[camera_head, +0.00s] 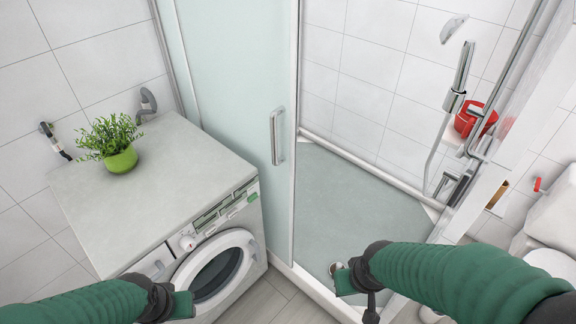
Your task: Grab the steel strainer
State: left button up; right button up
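A small round whitish-grey thing (336,268) shows on the shower floor, just beyond my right gripper (346,284). It may be the steel strainer, but it is too small and too covered to be sure. No other strainer shows. My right gripper is over the front part of the shower, and I cannot tell whether it touches the round thing. My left gripper (182,304) is in front of the washing machine (150,200). The opening of both grippers cannot be made out.
A frosted glass door (235,110) with a metal handle (277,137) stands between the washing machine and the shower floor (365,200). A potted plant (120,160) stands on the machine. A red container (474,120) is at right, near the shower pipe (455,100). The shower floor's middle is clear.

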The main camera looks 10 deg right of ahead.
aim_at(338, 268)
jog(key=z, duration=0.9)
jog(key=i+u, duration=0.3)
jog(key=u, duration=0.15)
jog(key=i+l+u, duration=0.1)
jog(key=i+u, duration=0.15)
jog(key=u, duration=0.15)
jog(key=i+l+u, duration=0.2)
jog(key=u, duration=0.25)
jog(key=i+l, duration=0.05)
jog(key=i, duration=0.05)
